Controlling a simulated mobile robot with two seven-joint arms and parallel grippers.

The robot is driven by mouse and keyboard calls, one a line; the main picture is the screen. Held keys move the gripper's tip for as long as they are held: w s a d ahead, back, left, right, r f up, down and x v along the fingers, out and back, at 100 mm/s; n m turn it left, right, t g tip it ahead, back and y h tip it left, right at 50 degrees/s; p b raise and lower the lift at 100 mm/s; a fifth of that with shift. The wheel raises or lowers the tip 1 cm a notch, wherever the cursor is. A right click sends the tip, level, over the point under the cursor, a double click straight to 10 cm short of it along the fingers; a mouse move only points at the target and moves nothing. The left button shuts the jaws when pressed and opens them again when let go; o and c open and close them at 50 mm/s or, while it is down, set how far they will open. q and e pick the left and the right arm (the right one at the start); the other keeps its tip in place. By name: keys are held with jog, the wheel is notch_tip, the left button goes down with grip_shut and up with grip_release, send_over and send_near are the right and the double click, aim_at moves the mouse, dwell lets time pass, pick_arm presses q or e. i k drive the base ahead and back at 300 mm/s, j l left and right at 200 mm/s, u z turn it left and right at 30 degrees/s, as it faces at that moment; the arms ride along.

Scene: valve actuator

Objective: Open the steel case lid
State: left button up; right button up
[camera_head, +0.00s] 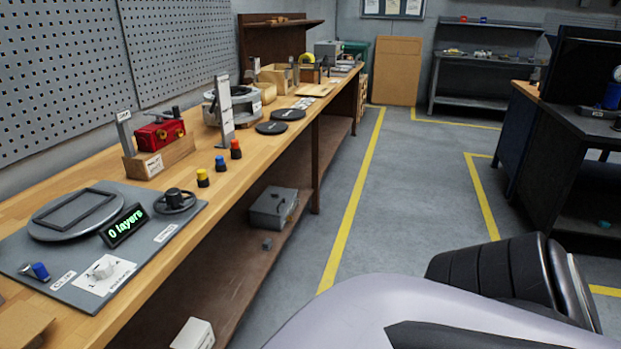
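A grey steel case (272,208) stands on the lower shelf under the long workbench, near the middle of the view. Its lid looks closed, with a small dark handle or latch part on the side facing the aisle. Its finer details are too small to tell. A large pale and black rounded part at the lower right appears to be mine. Neither of my grippers shows in the view.
The wooden workbench (215,188) overhangs the lower shelf (240,285). The grey floor (400,200) beside the bench is clear.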

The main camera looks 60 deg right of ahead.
aim_at(274, 201)
jog(key=z, duration=1.7)
jog(key=i+l+z, duration=0.3)
jog(key=i, duration=0.25)
jog(key=i+l+z, duration=0.15)
jog(key=i+z, duration=0.15)
jog(key=i, duration=0.25)
jog(key=i+z, duration=0.25)
jog(key=i, duration=0.3)
jog(key=i+l, duration=0.1)
jog(key=i, duration=1.05)
jog(key=i+l+u, duration=0.1)
jog(key=i+u, duration=0.3)
jog(key=i, duration=0.75)
jog(key=i+u, duration=0.2)
jog(key=u, duration=0.15)
jog(key=i+u, duration=0.3)
jog(key=i+l+u, duration=0.1)
jog(key=u, duration=0.25)
jog(key=i+u, duration=0.25)
jog(key=u, duration=0.25)
jog(key=i+l+u, duration=0.2)
jog(key=u, duration=0.3)
